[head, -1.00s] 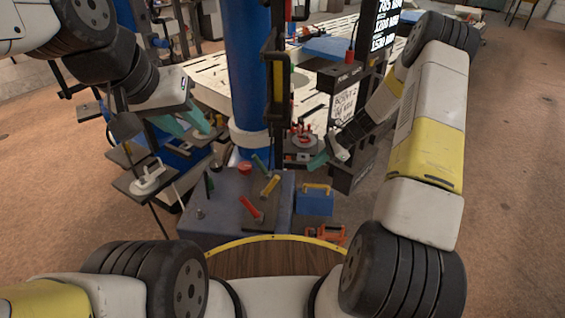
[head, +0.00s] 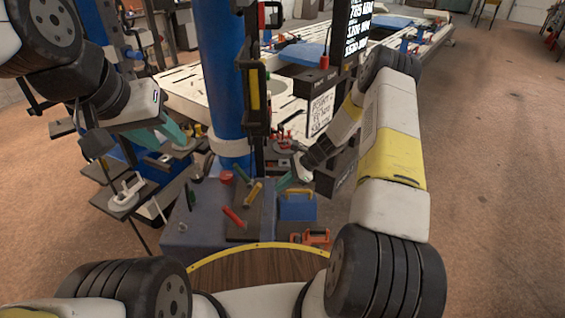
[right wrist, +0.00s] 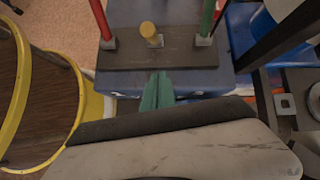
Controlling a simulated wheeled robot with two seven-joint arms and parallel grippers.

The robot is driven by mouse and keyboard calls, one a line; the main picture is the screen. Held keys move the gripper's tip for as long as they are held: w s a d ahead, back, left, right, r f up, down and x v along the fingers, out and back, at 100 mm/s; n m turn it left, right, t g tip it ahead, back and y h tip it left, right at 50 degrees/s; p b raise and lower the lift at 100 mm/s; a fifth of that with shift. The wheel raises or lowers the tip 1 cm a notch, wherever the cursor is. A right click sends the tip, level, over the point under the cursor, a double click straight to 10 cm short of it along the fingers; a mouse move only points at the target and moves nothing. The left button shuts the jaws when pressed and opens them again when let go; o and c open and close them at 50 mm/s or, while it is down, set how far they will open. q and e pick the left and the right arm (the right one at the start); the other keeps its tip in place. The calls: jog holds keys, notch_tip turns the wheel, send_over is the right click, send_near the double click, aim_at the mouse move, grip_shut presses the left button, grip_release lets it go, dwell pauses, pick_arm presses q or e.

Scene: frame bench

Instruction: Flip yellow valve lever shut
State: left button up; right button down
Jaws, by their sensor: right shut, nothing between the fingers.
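The yellow valve lever (head: 254,193) stands on a dark plate on a blue-grey bench block, between a red lever (head: 232,216) and a green lever (head: 241,173). In the right wrist view the yellow lever (right wrist: 151,36) is seen nearly end-on, pointing towards the camera. My right gripper (head: 284,184) is to the right of the yellow lever. Its teal fingers (right wrist: 157,90) are together and empty, pointing at the plate's near edge just below the yellow lever, with no contact visible. My left gripper (head: 168,134) is open and empty, up and left of the levers.
A blue box with a yellow handle (head: 297,208) and an orange item (head: 311,237) sit right of the block. A red button (head: 226,177) is behind the levers. A blue column (head: 222,80) rises beyond. A white clamp (head: 126,196) rests on a shelf at left.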

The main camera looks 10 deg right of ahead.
aim_at(253, 195)
jog(key=shift+a+f, duration=0.15)
jog(key=shift+a, duration=2.55)
